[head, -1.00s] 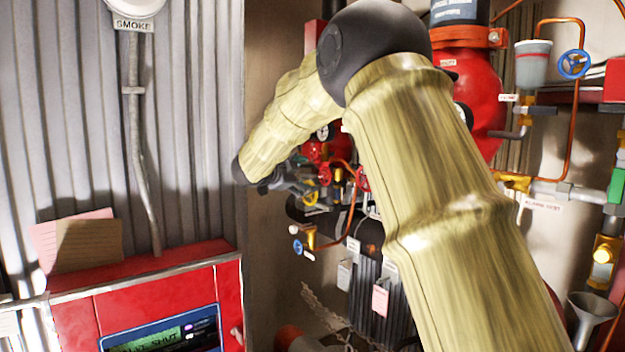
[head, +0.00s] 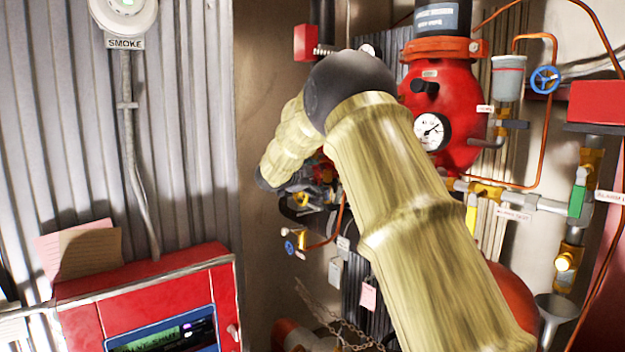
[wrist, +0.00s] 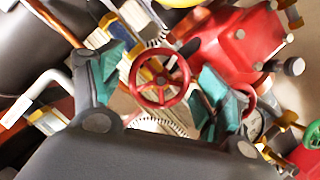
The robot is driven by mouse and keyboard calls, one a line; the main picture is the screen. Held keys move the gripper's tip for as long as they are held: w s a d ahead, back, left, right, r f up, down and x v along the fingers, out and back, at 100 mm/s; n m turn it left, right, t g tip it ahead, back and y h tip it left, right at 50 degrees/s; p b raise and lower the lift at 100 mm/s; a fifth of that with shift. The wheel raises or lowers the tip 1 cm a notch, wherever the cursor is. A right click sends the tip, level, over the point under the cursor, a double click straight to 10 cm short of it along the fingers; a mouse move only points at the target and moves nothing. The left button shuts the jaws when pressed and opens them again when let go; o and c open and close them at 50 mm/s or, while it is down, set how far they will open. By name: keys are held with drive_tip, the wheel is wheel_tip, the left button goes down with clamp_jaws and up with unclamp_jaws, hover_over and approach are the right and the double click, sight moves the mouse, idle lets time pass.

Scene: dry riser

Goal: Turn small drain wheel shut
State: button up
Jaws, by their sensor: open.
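In the wrist view a small red handwheel (wrist: 178,98) with spokes sits between the two teal fingertips of my gripper (wrist: 166,82). The fingers are spread apart, one on each side of the wheel, and I see no clear contact. Depth between fingertips and wheel is hard to judge. A small blue handwheel (head: 289,247) on a brass valve shows below my wrist. I see no label marking which wheel is the drain wheel.
A red vessel with a gauge (head: 432,131) stands right of my arm. Another blue wheel (head: 545,80) is at upper right. A red panel (head: 150,300) is at lower left. In the wrist view a red block (wrist: 235,45) and a green wheel (wrist: 312,135) lie close by.

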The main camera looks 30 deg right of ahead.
drive_tip(key=shift+s+r, duration=0.3)
drive_tip(key=shift+s, duration=0.2)
drive_tip(key=shift+s+r, duration=0.2)
drive_tip(key=shift+s, duration=0.15)
drive_tip(key=shift+c, duration=1.2)
drive_tip(key=shift+w+f, duration=0.2)
drive_tip(key=shift+w, duration=0.05)
drive_tip(key=c, duration=0.4)
drive_tip(key=shift+w+a+f, duration=0.1)
drive_tip(key=shift+w+f, duration=0.4)
drive_tip(key=shift+w, duration=0.3)
drive_tip(key=c, duration=0.4)
drive_tip(key=shift+s, duration=0.1)
drive_tip(key=shift+f+b, duration=0.2)
drive_tip(key=shift+b, duration=0.6)
